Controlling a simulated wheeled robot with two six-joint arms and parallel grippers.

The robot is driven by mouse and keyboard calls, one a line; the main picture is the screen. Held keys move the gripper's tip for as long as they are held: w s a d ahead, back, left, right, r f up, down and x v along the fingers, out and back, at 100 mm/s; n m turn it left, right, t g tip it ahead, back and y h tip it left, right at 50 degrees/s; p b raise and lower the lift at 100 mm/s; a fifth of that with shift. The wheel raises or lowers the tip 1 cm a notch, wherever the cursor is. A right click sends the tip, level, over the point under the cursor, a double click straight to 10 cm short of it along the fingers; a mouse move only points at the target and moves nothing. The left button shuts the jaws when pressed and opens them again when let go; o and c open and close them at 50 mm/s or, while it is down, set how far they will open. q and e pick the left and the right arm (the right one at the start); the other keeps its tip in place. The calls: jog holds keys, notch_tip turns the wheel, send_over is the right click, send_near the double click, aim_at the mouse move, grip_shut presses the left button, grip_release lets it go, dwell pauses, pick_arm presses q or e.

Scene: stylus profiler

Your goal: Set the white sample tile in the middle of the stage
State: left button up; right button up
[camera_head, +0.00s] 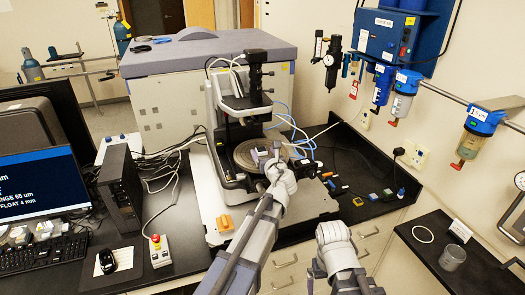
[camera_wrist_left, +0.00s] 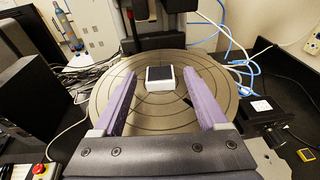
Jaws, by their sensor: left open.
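A small white tile (camera_wrist_left: 160,85) with a dark top face sits on the round stage (camera_wrist_left: 137,118), near its middle, in the left wrist view. It looks flat on the surface. My left gripper (camera_wrist_left: 160,105) is open, with its two purple fingers over the stage on either side of the tile's near side. Clear space shows between each finger and the tile, and nothing is held. In the head view the left gripper (camera_head: 265,156) is over the right part of the stage (camera_head: 241,154); I cannot make out the tile there. My right gripper cannot be made out.
The profiler's dark column (camera_head: 254,85) stands right behind the stage. Blue tubes and cables run at its right. Small coloured blocks (camera_head: 375,196) lie on the black bench to the right.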

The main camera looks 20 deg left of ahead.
pick_arm(q)
jog(key=p+v, duration=0.1)
jog(key=v, duration=0.9)
jog(key=shift+p, duration=0.35)
